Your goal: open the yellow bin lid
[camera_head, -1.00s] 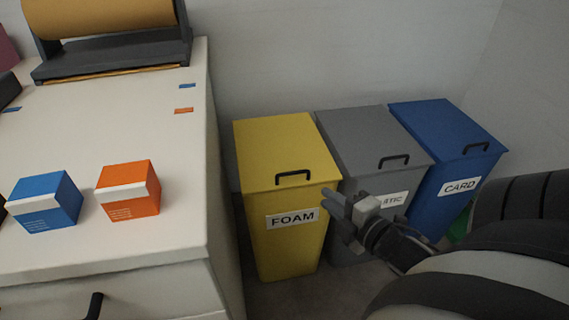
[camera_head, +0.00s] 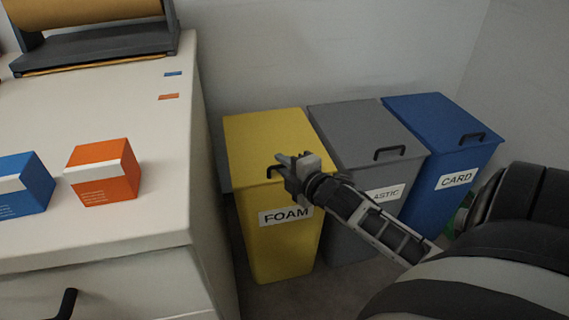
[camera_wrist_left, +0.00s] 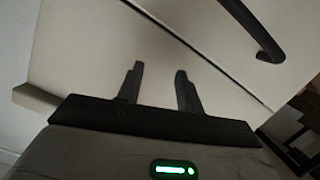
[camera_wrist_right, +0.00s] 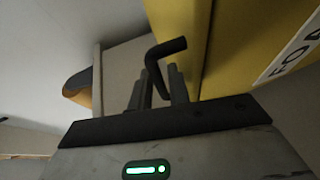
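The yellow bin (camera_head: 265,240), labelled FOAM, has its lid (camera_head: 262,132) closed. Its black handle (camera_head: 273,169) is at the lid's front edge, partly hidden by my right gripper (camera_head: 284,164). In the right wrist view the handle (camera_wrist_right: 158,54) reaches down between the fingers of my right gripper (camera_wrist_right: 158,82). The fingers are partly open, with a narrow gap; contact with the handle is unclear. My left gripper (camera_wrist_left: 159,76) is open and empty in front of a pale cabinet front. It is outside the head view.
A grey bin (camera_head: 352,140) and a blue bin (camera_head: 440,125) stand to the right of the yellow one. A pale cabinet (camera_head: 130,220) at left carries an orange box (camera_head: 103,180), a blue box (camera_head: 25,192) and a roll holder (camera_head: 95,45). A wall is behind.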

